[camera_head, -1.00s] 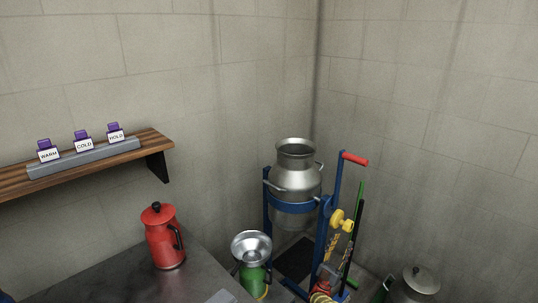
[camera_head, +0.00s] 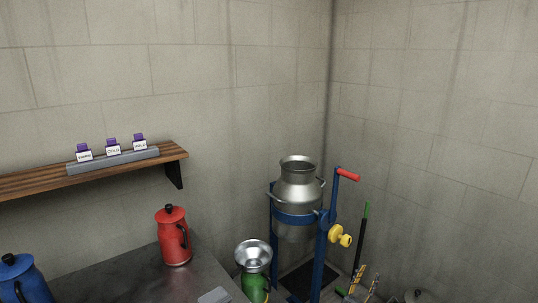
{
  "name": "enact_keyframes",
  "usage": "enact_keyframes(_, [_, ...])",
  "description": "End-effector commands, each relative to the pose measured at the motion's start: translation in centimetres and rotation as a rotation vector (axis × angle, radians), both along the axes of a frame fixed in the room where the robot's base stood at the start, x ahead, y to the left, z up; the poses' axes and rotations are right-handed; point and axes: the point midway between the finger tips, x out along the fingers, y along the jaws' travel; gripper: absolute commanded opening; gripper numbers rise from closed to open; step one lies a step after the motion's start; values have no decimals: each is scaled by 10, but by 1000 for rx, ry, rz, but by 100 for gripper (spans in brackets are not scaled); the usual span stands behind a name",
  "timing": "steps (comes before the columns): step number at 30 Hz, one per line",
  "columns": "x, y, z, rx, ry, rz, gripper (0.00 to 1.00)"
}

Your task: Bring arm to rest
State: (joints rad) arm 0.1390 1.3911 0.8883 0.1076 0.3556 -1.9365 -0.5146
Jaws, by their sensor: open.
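The rest of my arm is below the picture.
A steel milk can (camera_head: 298,190) hangs in the stand, with a red handle (camera_head: 349,175) and yellow knob (camera_head: 340,236). A funnel (camera_head: 253,255) tops a green can (camera_head: 255,287). Red (camera_head: 173,240) and blue (camera_head: 22,280) jugs stand left. A shelf (camera_head: 60,181) holds labelled tags.

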Motion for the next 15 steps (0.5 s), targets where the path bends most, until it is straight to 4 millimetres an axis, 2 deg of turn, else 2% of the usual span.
enact_keyframes(5, [23, -6, -16, 47, 87, 52, 41])
enact_keyframes(8, [39, -8, -34, 84, 164, 88, 41])
enact_keyframes(11, [55, -9, -62, 128, 262, 125, 41])
enact_keyframes(14, [69, -10, -97, 181, 376, 167, 41])
enact_keyframes(15, [75, -9, -114, 206, 428, 183, 41])
